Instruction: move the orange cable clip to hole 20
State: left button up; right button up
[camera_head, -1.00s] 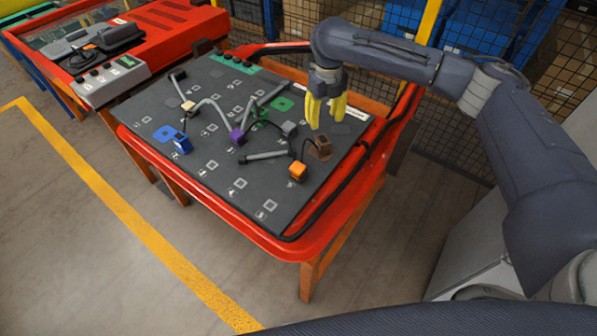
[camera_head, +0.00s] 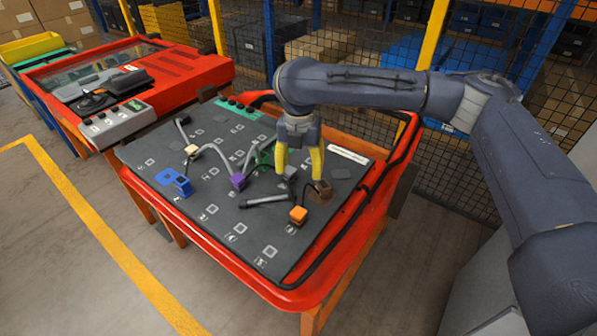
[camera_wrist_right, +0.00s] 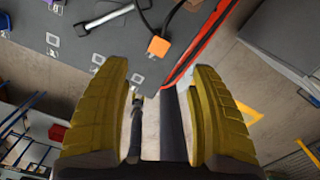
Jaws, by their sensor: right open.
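The orange cable clip (camera_head: 298,214) sits on the dark board (camera_head: 200,230), near its front right part, with a black cable running from it. It also shows in the right wrist view (camera_wrist_right: 158,46), ahead of the fingertips. My right gripper (camera_head: 299,176) is open and empty, its yellow fingers pointing down above the board, behind the orange clip in the picture. Its open fingers also show in the right wrist view (camera_wrist_right: 160,74). Marked square holes lie along the board's front, one of them near the corner (camera_head: 270,251); their numbers are too small to read. My left gripper is out of view.
A brown clip (camera_head: 320,190) sits close to my right finger. A purple clip (camera_head: 237,181), a blue clip (camera_head: 180,184) and a beige clip (camera_head: 192,150) with grey cables stand further left. The board's front strip is mostly clear. A red rim (camera_head: 290,296) edges the table.

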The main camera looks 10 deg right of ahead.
aim_at(298, 212)
jog(key=f+m, duration=0.1)
jog(key=f, duration=0.5)
jog(key=s+f+m, duration=0.1)
jog(key=f+m, duration=0.1)
jog(key=f, duration=0.3)
jog(key=f+m, duration=0.1)
jog(key=f, duration=0.5)
jog(key=shift+s+a+f+m, duration=0.2)
jog(key=shift+a+f+m, duration=0.1)
jog(key=shift+f, duration=0.05)
jog(key=shift+c, duration=0.2)
grip_shut()
dwell(0.6)
jog(key=shift+r, duration=0.4)
dwell(0.6)
